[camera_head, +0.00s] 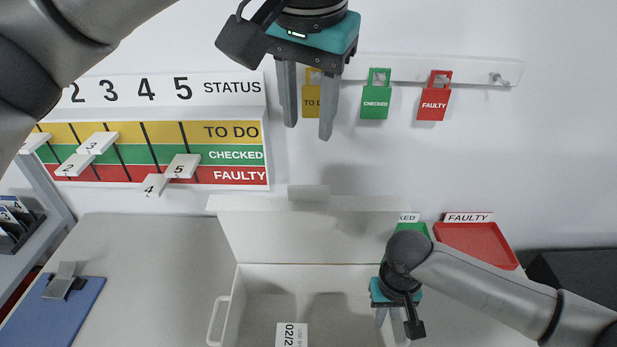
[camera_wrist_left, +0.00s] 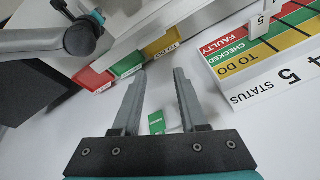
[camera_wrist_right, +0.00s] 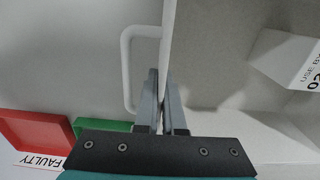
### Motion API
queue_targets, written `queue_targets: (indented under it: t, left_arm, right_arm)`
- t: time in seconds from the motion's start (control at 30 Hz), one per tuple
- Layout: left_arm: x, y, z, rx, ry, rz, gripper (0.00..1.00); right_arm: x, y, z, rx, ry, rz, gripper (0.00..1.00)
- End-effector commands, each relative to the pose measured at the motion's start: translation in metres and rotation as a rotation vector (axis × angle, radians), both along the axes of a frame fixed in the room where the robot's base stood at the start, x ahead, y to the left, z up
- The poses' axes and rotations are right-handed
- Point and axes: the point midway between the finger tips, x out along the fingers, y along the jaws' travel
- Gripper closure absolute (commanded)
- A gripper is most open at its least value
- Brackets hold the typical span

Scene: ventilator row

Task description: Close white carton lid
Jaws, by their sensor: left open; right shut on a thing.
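The white carton (camera_head: 255,302) stands open on the worktop. Its lid (camera_head: 300,235) is up at the back, leaning away from the opening, with a tab at its top edge. A card with a "USE BY" label (camera_wrist_right: 296,60) is inside. My right gripper (camera_head: 386,318) is shut on the carton's right side wall; in the right wrist view its fingers (camera_wrist_right: 160,78) pinch the wall's thin edge beside the white side handle (camera_wrist_right: 127,68). My left gripper (camera_head: 308,130) is open and empty, in the air above the lid, in front of the hanging tags.
Yellow, green (camera_head: 375,95) and red (camera_head: 434,97) tags hang from a wall rail. A status board (camera_head: 225,87) is at left. Green and red (camera_head: 478,242) trays lie behind the carton at right. A blue clipboard (camera_head: 60,308) lies at left; the worktop between is clear.

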Motion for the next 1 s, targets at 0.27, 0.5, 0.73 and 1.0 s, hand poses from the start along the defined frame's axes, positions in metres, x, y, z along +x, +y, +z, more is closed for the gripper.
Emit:
queue_targets:
  t: [0.27,0.5,0.73,1.0]
  left_arm:
    - [-0.005,0.0,0.004,0.129,0.064,-0.427,0.57]
    - [-0.01,0.0,0.007,0.209,0.113,-0.787,0.57]
    - [-0.012,0.0,0.009,0.252,0.137,-1.018,0.57]
    - [-0.011,-0.001,-0.001,0.263,0.144,-1.089,0.57]
  right_arm:
    - [0.0,0.0,0.0,0.001,-0.001,0.0,1.0]
    - [0.0,0.0,0.0,0.0,-0.001,0.0,1.0]
    - [0.0,0.0,0.0,0.0,-0.001,0.0,1.0]
    - [0.0,0.0,0.0,0.0,-0.001,0.001,1.0]
